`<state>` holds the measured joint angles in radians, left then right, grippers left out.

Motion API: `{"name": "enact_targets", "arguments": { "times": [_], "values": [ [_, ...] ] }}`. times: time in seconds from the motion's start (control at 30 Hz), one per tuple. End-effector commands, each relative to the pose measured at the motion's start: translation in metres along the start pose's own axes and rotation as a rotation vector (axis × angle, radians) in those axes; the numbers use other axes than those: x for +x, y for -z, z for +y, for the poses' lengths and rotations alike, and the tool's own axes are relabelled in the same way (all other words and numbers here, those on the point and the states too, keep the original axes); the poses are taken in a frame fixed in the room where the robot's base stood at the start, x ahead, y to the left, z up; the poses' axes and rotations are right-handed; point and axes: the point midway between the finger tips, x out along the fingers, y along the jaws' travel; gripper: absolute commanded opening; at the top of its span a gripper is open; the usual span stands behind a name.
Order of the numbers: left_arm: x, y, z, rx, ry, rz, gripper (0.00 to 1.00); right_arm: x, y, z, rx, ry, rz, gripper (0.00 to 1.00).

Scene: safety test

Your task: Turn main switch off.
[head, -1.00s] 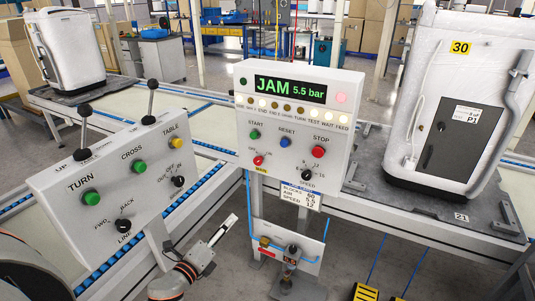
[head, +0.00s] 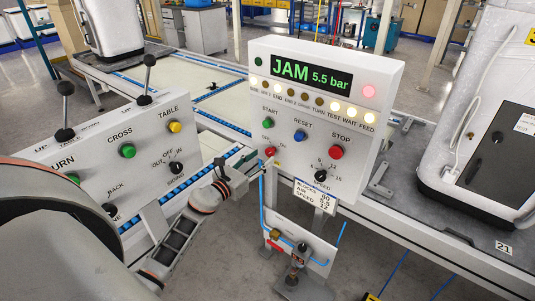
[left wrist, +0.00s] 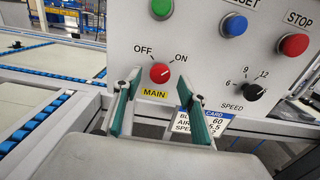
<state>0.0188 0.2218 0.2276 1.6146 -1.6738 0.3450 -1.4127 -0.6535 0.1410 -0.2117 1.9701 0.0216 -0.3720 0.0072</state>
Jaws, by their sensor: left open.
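The main switch is a small red knob (left wrist: 160,73) between the words OFF and ON, above a yellow MAIN label (left wrist: 154,93). It also shows in the head view (head: 270,152) at the lower left of the white control box (head: 345,85). A pale mark on the knob seems to lean towards ON, though it is small. My left gripper (left wrist: 162,92) is open, its teal-padded fingers apart and aimed at the panel just below the knob. In the head view my left gripper (head: 250,172) is close to the box's lower left corner. I see nothing between the fingers. My right gripper is not in view.
The box also has START (head: 269,123), RESET (head: 300,136) and STOP (head: 336,152) buttons and a SPEED knob (head: 320,175). Its display (head: 311,71) reads JAM 5.5 bar. A lever panel (head: 140,135) stands at left. A card (head: 315,195) hangs below the box.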

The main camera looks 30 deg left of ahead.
Motion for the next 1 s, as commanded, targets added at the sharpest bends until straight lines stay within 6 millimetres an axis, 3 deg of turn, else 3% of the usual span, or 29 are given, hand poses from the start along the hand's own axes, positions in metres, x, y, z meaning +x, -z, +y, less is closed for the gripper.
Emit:
{"name": "enact_targets", "arguments": {
  "times": [0.1, 0.3, 0.63, 0.8, 1.0],
  "values": [
    [0.018, 0.000, -0.001, -0.003, 0.001, 0.000, 0.42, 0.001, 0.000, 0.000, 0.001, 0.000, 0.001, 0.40],
    [0.034, 0.001, -0.001, -0.004, 0.001, 0.001, 0.42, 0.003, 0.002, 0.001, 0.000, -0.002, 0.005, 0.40],
    [0.038, 0.001, -0.001, -0.003, 0.001, 0.001, 0.42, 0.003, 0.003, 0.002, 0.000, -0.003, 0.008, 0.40],
    [0.038, 0.001, -0.001, -0.003, 0.001, 0.001, 0.04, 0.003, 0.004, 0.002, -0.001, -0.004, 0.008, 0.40],
    [0.038, 0.001, -0.001, -0.006, 0.001, 0.001, 0.04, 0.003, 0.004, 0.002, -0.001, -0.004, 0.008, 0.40]
  ]
}}
